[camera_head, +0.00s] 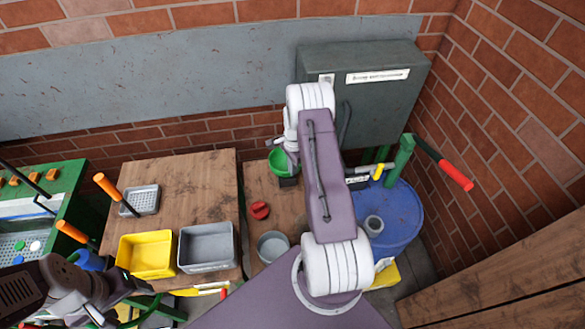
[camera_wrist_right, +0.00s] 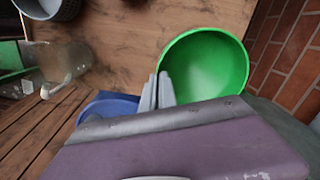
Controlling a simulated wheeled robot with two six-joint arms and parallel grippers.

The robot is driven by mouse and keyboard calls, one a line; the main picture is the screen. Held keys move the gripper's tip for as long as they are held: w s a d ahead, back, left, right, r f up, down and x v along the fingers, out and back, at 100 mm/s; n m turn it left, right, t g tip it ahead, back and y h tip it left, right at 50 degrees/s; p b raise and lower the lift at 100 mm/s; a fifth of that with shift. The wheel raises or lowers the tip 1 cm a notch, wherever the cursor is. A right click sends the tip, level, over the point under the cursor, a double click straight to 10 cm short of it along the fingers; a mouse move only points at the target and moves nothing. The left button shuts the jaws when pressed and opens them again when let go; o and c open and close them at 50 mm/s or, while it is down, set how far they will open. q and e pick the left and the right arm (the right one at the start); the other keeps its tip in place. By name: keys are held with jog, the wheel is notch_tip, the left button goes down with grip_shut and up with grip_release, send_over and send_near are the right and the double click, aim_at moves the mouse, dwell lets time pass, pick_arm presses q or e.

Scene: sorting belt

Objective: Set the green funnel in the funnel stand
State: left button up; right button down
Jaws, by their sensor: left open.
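The green funnel (camera_head: 278,162) is at the back of the right wooden table, and its wide mouth fills much of the right wrist view (camera_wrist_right: 208,65). My right gripper (camera_wrist_right: 157,92) is at the funnel's near rim, its two fingers close together with the rim between them. In the head view my right arm hides most of that gripper. A small dark block (camera_head: 289,182) shows just below the funnel; I cannot tell whether it is the funnel stand. My left gripper (camera_head: 92,308) is open at the lower left, away from the funnel.
A red object (camera_head: 260,210) and a grey pot (camera_head: 273,246) stand on the right table. Yellow (camera_head: 147,276) and grey (camera_head: 207,268) bins sit on the left table. A blue barrel (camera_head: 402,215) stands right of my arm. A grey box (camera_head: 375,110) hangs on the brick wall.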

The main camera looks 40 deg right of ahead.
jog(key=shift+f, duration=0.1)
jog(key=shift+f, duration=0.2)
jog(key=shift+f+b, duration=0.6)
jog(key=shift+b, duration=0.1)
dwell(0.4)
jog(key=c, duration=1.6)
grip_release()
jog(key=c, duration=0.4)
jog(key=shift+r, duration=0.1)
